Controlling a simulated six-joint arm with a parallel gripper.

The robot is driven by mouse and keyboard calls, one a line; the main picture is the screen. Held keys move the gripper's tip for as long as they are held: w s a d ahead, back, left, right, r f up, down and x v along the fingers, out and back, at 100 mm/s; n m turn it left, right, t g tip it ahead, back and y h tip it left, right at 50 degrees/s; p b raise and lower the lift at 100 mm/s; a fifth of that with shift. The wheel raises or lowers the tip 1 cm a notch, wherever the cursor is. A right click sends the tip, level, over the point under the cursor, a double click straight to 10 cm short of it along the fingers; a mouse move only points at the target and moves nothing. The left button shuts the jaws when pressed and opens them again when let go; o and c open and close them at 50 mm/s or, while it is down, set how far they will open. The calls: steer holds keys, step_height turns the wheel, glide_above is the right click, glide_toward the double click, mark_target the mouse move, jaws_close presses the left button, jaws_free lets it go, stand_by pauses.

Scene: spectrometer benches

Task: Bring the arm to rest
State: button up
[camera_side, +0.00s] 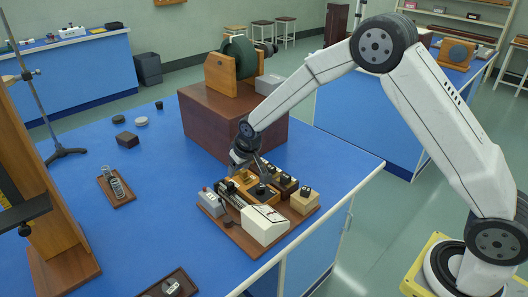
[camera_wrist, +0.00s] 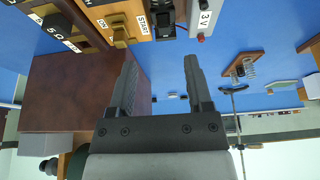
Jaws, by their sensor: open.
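My gripper (camera_side: 240,168) is just above the back part of a brown circuit board (camera_side: 240,238) on the blue bench. In the wrist view, the two dark fingers of my gripper (camera_wrist: 160,72) are apart, with nothing between them. That view looks upside down. At its top are a yellow switch block (camera_wrist: 120,32) with "ON" and "START" labels, a grey box (camera_wrist: 201,20) marked "3 V" and a block marked "5 Ω" (camera_wrist: 58,25). The fingertips appear clear of these parts, though contact is hard to judge in the side view. A white meter (camera_side: 265,225) sits on the board's front.
A large brown block (camera_side: 205,120) carrying a green-wheeled instrument (camera_side: 238,55) stands close behind my gripper. A wooden stand (camera_side: 60,215) is at the left. A small tray with a coil (camera_side: 116,187) lies on the bench. The bench's right edge (camera_side: 340,188) is near the board.

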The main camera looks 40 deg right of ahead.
steer(key=s+d+r, duration=0.1)
steer(key=s+r, duration=0.1)
steer(key=s, duration=0.7)
steer(key=s+d+r+g, duration=0.1)
steer(key=s+d, duration=0.1)
steer(key=s, duration=0.7)
steer(key=s+d+r, duration=0.2)
steer(key=s, duration=0.7)
steer(key=shift+s+r+g, duration=0.25)
steer(key=shift+r+g, duration=0.05)
steer(key=shift+g, duration=0.1)
